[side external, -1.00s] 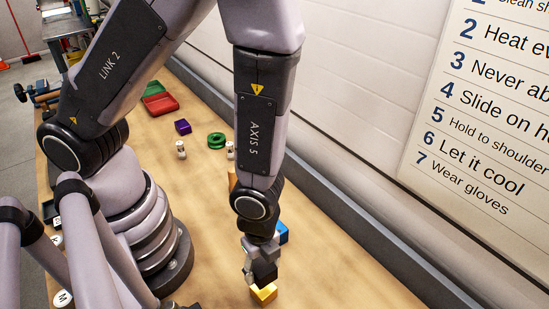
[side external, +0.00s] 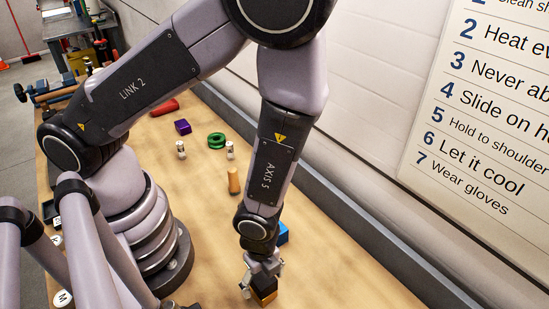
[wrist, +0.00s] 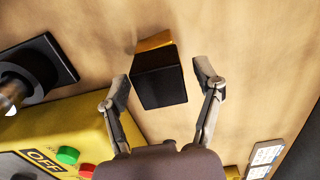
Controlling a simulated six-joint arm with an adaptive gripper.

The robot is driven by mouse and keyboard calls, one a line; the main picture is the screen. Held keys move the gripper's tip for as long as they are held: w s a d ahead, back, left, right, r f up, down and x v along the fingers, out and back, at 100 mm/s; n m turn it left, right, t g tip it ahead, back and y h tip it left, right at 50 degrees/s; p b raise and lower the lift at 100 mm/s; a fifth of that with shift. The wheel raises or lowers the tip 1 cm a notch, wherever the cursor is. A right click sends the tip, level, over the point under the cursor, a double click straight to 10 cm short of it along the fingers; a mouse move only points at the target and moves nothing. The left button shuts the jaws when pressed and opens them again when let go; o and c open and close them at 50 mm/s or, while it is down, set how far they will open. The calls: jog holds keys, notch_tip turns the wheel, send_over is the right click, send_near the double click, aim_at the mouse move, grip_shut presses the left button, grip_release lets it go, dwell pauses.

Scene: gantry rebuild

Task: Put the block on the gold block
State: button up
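A black block (wrist: 160,85) rests on the gold block (wrist: 155,40) in the wrist view, with only a strip of gold showing beyond its top edge. In the side external view the black block (side external: 264,284) sits below my gripper (side external: 262,266), with the gold block (side external: 265,299) under it. In the wrist view my gripper (wrist: 160,85) is open, one finger on each side of the black block. A gap shows at the right finger; the left finger looks close to the block, and I cannot tell if it touches.
A blue block (side external: 283,233) stands just behind my gripper. A tan cylinder (side external: 234,180), a green ring (side external: 216,140) and a purple block (side external: 183,126) stand farther back. A yellow control box (wrist: 70,130) with buttons is at the wrist view's lower left. The wall (side external: 360,120) runs along the right.

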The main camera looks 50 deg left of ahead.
jog(key=shift+r, duration=0.15)
notch_tip(320, 180, up, 12)
notch_tip(320, 180, up, 8)
jog(key=r+n+t+h, duration=0.1)
jog(key=n, duration=0.4)
send_over(263, 277)
jog(key=w+a, duration=0.5)
jog(key=s+a+r+n+t, duration=0.2)
jog(key=s+a+r+n, duration=0.1)
jog(key=a+r+n, duration=0.3)
jog(key=s+a+r+n+t+y, duration=0.1)
jog(key=s+a+r+n+t, duration=0.1)
jog(key=a+r+n, duration=0.5)
jog(key=s+a+r, duration=0.1)
jog(key=a+r, duration=0.1)
jog(key=a, duration=0.1)
jog(key=shift+s+r+t, duration=0.2)
jog(key=shift+r+t, duration=0.05)
jog(key=shift+t, duration=0.05)
